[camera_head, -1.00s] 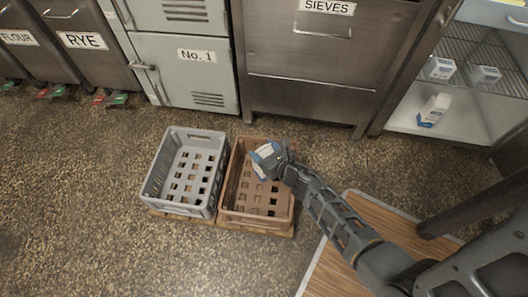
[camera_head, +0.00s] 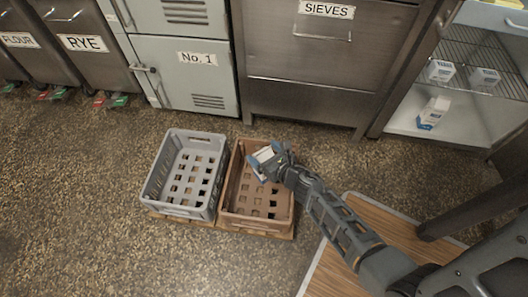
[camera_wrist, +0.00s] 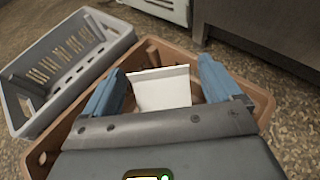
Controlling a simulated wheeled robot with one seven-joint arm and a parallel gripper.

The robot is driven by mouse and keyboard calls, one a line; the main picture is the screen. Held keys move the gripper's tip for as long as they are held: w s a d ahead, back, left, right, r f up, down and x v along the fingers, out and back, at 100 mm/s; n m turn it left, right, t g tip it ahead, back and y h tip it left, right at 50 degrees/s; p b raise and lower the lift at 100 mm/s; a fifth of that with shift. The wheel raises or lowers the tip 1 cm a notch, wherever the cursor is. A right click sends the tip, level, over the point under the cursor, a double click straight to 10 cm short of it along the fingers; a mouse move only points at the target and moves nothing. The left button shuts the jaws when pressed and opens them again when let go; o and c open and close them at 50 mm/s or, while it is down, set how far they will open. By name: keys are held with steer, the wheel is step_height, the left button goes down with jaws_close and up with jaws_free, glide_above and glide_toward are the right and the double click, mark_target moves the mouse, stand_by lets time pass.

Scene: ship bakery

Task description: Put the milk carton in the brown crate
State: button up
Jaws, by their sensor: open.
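A white milk carton (camera_wrist: 162,88) shows between the fingers, with gaps on both sides. The carton (camera_head: 261,166) is small and partly covered by my gripper in the head view. I cannot tell whether its base touches the crate floor.
The grey crate (camera_head: 150,196) stands close on the left and looks empty. Both crates rest on a wooden pallet. More cartons stand in the open cabinet at right, including one low down (camera_head: 433,113). A wooden surface (camera_head: 400,222) lies under my arm. Floor is clear in front.

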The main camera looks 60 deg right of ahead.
steer(key=s+a+r+m+t+y+p, duration=0.1)
steer(key=s+a+r+m+p, duration=0.1)
steer(key=s+a+r+m, duration=0.8)
steer(key=s+a+r+m+y, duration=0.1)
steer(key=s+a+r+m, duration=0.2)
steer(key=r+m, duration=0.4)
steer(key=s+a+r+m+y, duration=0.2)
steer(key=s+r+m, duration=0.4)
steer(key=r, duration=0.3)
steer(key=s+a+r+m+t+y, duration=0.1)
steer(key=s+a+r+m, duration=0.3)
steer(key=r+m, duration=0.4)
steer(key=shift+s+a+r, duration=0.15)
steer(key=shift+s+r, duration=0.05)
steer(key=shift+r, duration=0.25)
steer(key=shift+c, duration=0.2)
